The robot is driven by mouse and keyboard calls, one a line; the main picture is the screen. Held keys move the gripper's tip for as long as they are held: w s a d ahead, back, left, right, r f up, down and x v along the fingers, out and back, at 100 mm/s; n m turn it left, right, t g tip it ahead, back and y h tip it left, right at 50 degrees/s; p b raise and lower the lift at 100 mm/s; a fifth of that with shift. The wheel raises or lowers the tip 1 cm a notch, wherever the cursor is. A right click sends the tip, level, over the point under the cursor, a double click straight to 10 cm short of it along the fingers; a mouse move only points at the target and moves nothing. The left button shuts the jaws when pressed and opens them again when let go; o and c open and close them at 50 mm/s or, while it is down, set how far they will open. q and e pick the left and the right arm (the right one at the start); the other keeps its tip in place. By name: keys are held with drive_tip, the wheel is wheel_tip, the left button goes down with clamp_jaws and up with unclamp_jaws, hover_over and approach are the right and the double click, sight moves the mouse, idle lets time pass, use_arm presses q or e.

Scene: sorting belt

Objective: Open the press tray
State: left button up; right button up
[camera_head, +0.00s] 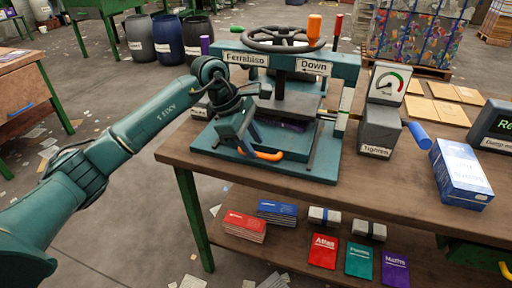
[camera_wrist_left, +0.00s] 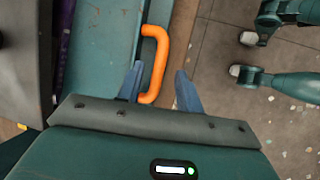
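The press (camera_head: 330,70) is teal, with a dark handwheel on top, and stands on the table. Its tray (camera_wrist_left: 105,60) is a flat teal piece with an orange handle (camera_wrist_left: 157,45), which also shows in the head view (camera_head: 268,156) at the front of the press. My left gripper (camera_wrist_left: 159,80) is at the handle, its blue fingers apart on either side of the lower part of the bar. I cannot tell whether either finger touches it. In the head view the left gripper (camera_head: 250,145) partly hides the handle. My right gripper is not in view.
A grey block labelled "Tighten" (camera_head: 379,130) with a gauge (camera_head: 387,83) stands right of the press. A blue-white box (camera_head: 460,175) is further right. Books and stacks lie on the lower shelf (camera_head: 305,223).

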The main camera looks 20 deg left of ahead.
use_arm(q)
drive_tip(key=shift+x, duration=1.1)
clamp_jaws()
